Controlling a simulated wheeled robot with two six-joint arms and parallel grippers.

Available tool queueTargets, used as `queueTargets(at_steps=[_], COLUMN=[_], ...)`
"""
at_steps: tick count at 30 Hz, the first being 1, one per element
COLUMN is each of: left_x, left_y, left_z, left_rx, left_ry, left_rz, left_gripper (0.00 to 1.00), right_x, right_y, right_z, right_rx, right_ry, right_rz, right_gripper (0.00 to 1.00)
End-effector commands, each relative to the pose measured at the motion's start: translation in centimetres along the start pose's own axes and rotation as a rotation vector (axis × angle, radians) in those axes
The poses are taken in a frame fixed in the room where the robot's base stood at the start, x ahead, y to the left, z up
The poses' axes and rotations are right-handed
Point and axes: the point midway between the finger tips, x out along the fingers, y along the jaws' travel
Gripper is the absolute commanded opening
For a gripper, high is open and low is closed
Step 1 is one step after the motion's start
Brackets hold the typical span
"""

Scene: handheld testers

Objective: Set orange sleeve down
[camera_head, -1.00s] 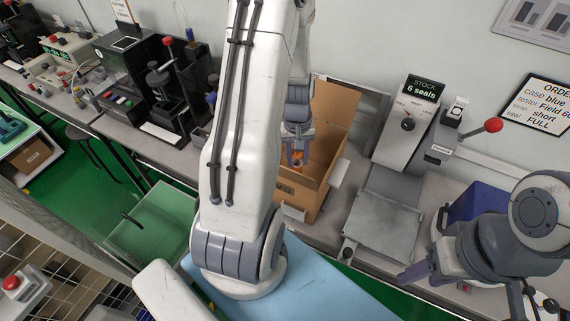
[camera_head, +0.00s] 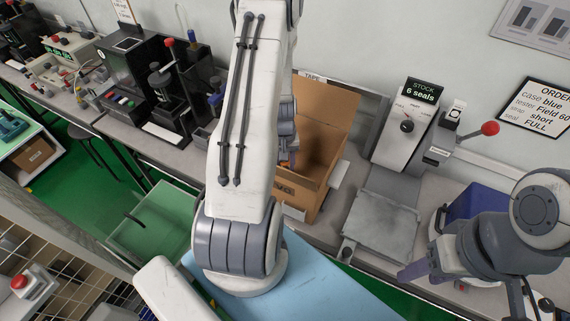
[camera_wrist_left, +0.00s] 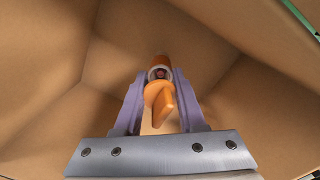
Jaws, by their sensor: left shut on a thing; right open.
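The orange sleeve (camera_wrist_left: 161,98) is between the two purple fingers of my left gripper (camera_wrist_left: 156,85) in the left wrist view, with a dark round part at its middle. The fingers are shut on it. Cardboard walls surround it, so the gripper is inside the open cardboard box (camera_head: 301,195). In the head view only a sliver of orange (camera_head: 284,164) shows at the box's left edge; my left arm hides most of the gripper. My right gripper (camera_head: 408,277) is open and empty at the lower right, apart from the box.
A grey press with a flat plate (camera_head: 382,222) and a red-knobbed lever (camera_head: 490,128) stands right of the box. A blue bin (camera_head: 470,205) sits behind my right arm.

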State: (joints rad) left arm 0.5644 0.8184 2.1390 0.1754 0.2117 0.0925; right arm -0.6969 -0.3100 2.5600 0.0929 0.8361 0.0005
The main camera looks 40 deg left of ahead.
Motion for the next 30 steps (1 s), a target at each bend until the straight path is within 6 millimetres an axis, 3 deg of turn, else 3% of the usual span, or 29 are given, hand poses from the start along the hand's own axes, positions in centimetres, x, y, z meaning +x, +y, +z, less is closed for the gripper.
queueTargets(at_steps=[13,14,16,26,30], left_x=[1.1,1.1,1.1,1.0,-0.3], left_y=[0.0,0.0,0.0,0.0,0.0], left_z=[0.0,0.0,0.0,0.0,0.0], left_rx=[0.000,0.000,0.000,0.000,0.000], left_ry=[0.000,0.000,0.000,0.000,0.001], left_rz=[0.000,0.000,0.000,0.000,0.000], left_gripper=[0.00,0.43,0.69,0.69,0.69], right_x=[0.9,0.9,0.9,0.8,-0.3], right_y=[0.1,0.1,0.1,0.1,0.0], right_z=[0.1,0.1,0.1,0.0,0.0], right_rx=[-0.001,-0.001,-0.001,-0.001,0.000], right_ry=[0.000,0.000,0.000,0.000,0.000], right_rz=[0.000,0.000,0.000,0.000,0.000], right_gripper=[0.52,0.52,0.52,0.52,0.52])
